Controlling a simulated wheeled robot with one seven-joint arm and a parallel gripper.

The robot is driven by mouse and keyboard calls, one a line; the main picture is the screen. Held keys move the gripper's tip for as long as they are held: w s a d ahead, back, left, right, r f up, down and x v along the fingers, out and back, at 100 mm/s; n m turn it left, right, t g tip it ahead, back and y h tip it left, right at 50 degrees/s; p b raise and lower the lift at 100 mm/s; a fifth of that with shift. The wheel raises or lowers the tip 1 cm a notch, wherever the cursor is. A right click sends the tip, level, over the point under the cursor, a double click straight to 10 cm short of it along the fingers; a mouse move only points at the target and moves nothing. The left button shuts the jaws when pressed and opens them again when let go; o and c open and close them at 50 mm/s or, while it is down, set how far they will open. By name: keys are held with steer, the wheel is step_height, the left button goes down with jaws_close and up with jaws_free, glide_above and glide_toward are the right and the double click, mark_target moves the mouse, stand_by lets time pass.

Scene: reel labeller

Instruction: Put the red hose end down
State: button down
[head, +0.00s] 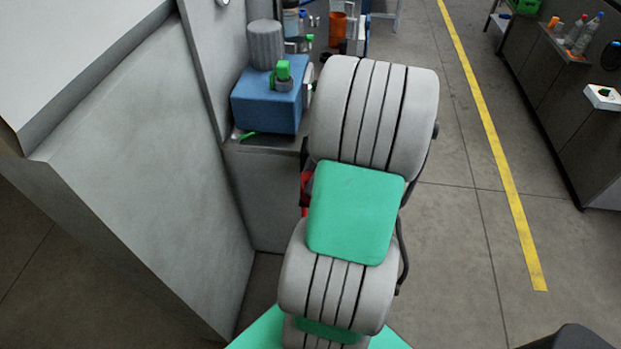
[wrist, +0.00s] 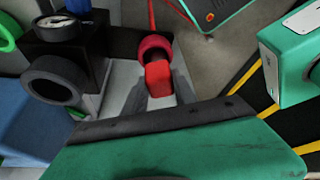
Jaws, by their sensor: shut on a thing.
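The red hose end (wrist: 158,78) sits between the grey fingers of my gripper (wrist: 159,88) in the wrist view. The gripper is shut on it. A dark red round collar (wrist: 154,46) lies just beyond it, and a thin red line runs up from there. I cannot tell whether the hose end touches the pale surface below. In the head view my arm hides the gripper; only a small red and black part (head: 305,192) shows at the arm's left edge.
A blue box-shaped unit (head: 267,106) with a grey cylinder and green fitting stands on a grey bench, left of my arm. A black ring (wrist: 57,80) is close left in the wrist view. A green case (wrist: 290,60) is at right. Open floor lies right of my arm.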

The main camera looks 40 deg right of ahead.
steer(key=shift+d+f, duration=0.1)
steer(key=shift+f, duration=0.65)
steer(key=c, duration=1)
jaws_free()
steer(key=shift+r, duration=0.1)
